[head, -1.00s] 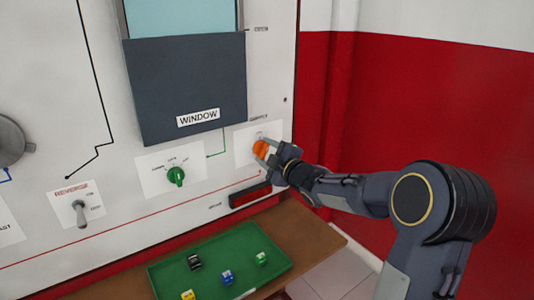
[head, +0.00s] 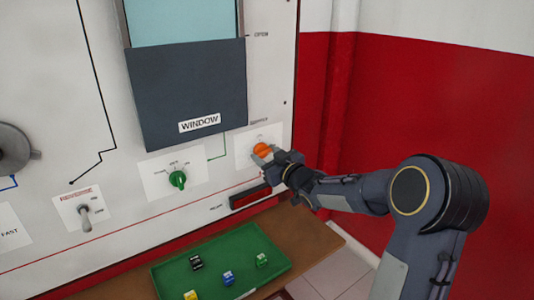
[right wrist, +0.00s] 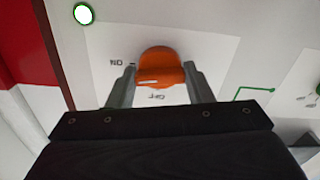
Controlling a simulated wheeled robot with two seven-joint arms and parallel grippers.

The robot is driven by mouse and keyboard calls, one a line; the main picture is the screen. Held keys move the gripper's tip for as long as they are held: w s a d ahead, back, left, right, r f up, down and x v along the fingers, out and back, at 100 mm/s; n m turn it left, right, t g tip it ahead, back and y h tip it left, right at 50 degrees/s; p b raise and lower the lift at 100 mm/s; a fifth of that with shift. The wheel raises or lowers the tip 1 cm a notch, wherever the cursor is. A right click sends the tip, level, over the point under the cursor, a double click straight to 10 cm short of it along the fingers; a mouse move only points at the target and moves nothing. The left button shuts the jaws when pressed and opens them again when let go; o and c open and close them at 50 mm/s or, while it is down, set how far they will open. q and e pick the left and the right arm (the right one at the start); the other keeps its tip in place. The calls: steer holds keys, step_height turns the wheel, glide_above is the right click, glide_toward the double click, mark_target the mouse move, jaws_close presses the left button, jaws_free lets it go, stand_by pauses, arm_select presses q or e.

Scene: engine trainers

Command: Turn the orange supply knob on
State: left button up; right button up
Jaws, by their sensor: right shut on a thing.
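The orange supply knob (head: 263,150) is on a white label plate at the right edge of the panel. In the right wrist view the knob (right wrist: 160,66) sits between the two fingers of my right gripper (right wrist: 160,80), which is shut on it. A short white mark lies nearly level on the lower left of the knob. "ON" is printed to the left and "OFF" below, both upside down there. In the head view my right gripper (head: 267,158) covers the lower part of the knob. My left gripper is not in view.
A green knob (head: 177,180) and a toggle switch (head: 85,216) are to the left on the panel. The grey window cover (head: 187,90) is above. Below, a green tray (head: 165,283) with several small blocks stands on a brown bench (head: 318,240). A red wall is at right.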

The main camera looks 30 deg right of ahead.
steer(key=shift+m+p, duration=0.3)
steer(key=shift+m, duration=0.7)
steer(key=o, duration=1)
steer(key=s, duration=0.7)
steer(key=shift+s+d, duration=0.3)
steer(key=shift+s, duration=0.1)
